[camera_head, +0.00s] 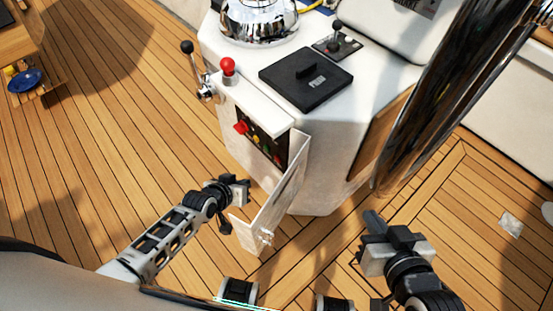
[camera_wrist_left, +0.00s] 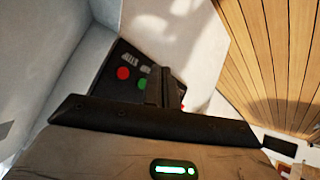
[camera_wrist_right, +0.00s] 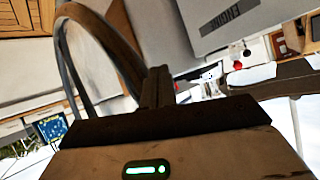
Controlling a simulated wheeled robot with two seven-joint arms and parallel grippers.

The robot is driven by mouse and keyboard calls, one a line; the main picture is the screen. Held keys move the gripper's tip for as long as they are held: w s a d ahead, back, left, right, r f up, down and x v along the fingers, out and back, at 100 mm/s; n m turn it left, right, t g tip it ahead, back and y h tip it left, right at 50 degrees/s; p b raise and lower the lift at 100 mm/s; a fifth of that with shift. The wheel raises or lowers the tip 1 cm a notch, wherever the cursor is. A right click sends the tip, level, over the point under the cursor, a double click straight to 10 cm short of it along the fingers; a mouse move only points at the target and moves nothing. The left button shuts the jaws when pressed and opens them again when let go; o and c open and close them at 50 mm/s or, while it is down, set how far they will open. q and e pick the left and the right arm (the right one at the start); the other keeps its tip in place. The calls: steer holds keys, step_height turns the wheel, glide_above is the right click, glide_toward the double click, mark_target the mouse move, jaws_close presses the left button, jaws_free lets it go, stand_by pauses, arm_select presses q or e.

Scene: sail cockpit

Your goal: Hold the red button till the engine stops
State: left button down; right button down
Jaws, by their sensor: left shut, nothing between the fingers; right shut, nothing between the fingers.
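In the head view a dark panel (camera_head: 262,141) is set in the side of the white console, behind an open door (camera_head: 272,215). A red knob (camera_head: 241,127) sticks out at its left end, and a small red spot, apparently the red button (camera_head: 278,157), is at its right end. The left wrist view shows the round red button (camera_wrist_left: 123,73) beside a green button (camera_wrist_left: 141,83). My left gripper (camera_head: 245,190) is shut and empty, in front of and below the panel, apart from the button. My right gripper (camera_head: 374,222) is shut and empty, right of the door.
A red-ball lever (camera_head: 228,66) and a black-knobbed lever (camera_head: 187,47) stand on the console's left. A large steel tube (camera_head: 430,100) rises at right. The door juts out beside my left gripper. Open teak floor (camera_head: 110,130) lies to the left.

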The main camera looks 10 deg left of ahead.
mark_target(278, 159)
arm_select(q)
steer(key=w+d+b, duration=0.3)
steer(key=w+d, duration=0.2)
steer(key=w, duration=0.1)
steer(key=shift+w+d, duration=0.15)
steer(key=shift+w, duration=0.2)
arm_select(e)
steer(key=shift+f, duration=0.5)
steer(key=shift+f, duration=0.2)
stand_by(0.4)
arm_select(q)
steer(key=shift+w+d, duration=0.1)
stand_by(0.8)
steer(key=shift+w+d, duration=0.15)
steer(key=shift+w, duration=0.1)
steer(key=shift+w+d, duration=0.3)
steer(key=shift+w, duration=0.05)
arm_select(e)
steer(key=shift+f, duration=0.2)
stand_by(1.2)
